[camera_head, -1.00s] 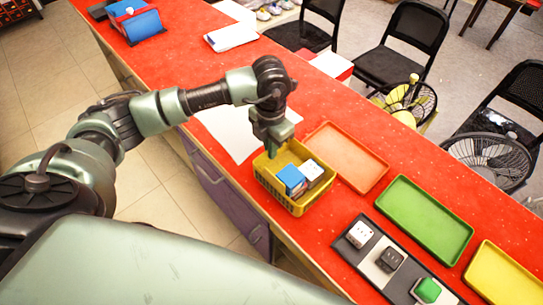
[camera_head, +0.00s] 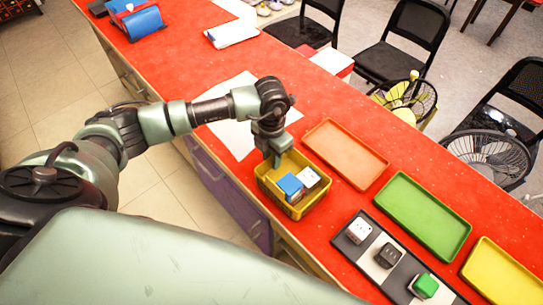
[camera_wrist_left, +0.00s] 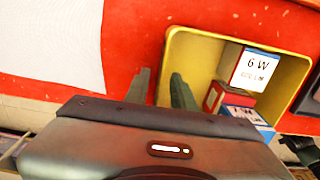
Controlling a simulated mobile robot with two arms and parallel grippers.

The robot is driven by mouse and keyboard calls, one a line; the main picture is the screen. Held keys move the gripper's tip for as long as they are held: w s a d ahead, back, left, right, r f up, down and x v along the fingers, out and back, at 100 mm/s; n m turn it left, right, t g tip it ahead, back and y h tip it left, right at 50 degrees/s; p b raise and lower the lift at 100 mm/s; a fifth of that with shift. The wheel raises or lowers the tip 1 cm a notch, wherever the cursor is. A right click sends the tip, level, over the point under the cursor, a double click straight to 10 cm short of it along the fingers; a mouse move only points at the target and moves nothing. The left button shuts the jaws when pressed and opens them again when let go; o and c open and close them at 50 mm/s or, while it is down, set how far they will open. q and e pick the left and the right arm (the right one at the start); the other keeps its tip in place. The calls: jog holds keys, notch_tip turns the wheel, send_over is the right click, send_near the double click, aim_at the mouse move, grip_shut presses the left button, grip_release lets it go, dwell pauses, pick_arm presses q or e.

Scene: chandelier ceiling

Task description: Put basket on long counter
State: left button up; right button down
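The yellow basket (camera_head: 296,211) is on the red long counter (camera_head: 217,81), near its front edge. It holds a blue box (camera_head: 289,185) and a white-topped box (camera_head: 308,178). The left wrist view shows the basket's yellow rim (camera_wrist_left: 200,35), a box labelled "6 W" (camera_wrist_left: 257,67) and a blue box (camera_wrist_left: 246,113). My left gripper (camera_head: 274,160) is at the basket's far-left side. In the wrist view its two fingers (camera_wrist_left: 160,92) stand apart, one outside the basket wall and one inside, with a gap between them. My right gripper is not seen.
To the right of the basket lie an orange tray (camera_head: 346,153), a green tray (camera_head: 423,216) and a yellow tray (camera_head: 500,275). A dark strip with small cubes (camera_head: 388,255) lies in front. White paper (camera_head: 237,140) lies behind the arm. Chairs and fans stand beyond the counter.

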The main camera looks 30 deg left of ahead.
pick_arm(q)
jog(key=shift+r, duration=0.1)
jog(key=shift+r, duration=0.2)
notch_tip(320, 180, up, 12)
jog(key=b, duration=0.3)
jog(key=shift+f, duration=0.15)
dwell(0.4)
